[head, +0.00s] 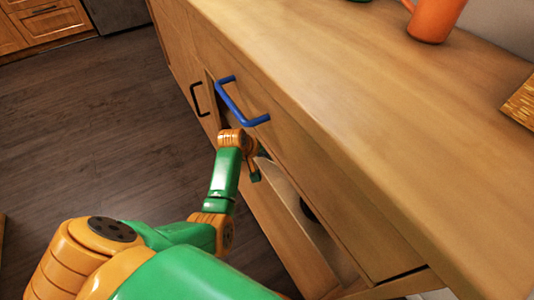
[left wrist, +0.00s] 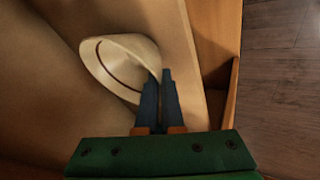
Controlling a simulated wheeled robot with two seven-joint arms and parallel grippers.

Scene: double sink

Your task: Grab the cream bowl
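The cream bowl (left wrist: 118,58) lies tilted inside the wooden compartment in the left wrist view, its hollow side partly facing the camera. My left gripper (left wrist: 159,76) is at its right-hand edge. The two dark fingers are close together with the bowl's rim between their tips. In the head view my left arm reaches into the opening below the counter, and the left gripper (head: 256,176) is partly hidden there. My right gripper is in neither view.
The wooden counter (head: 340,70) overhangs the opening. A blue handle (head: 238,105) and a black handle (head: 196,99) stick out close to my left arm. An orange mug (head: 434,20) stands on the counter. The dark floor (head: 90,130) at left is clear.

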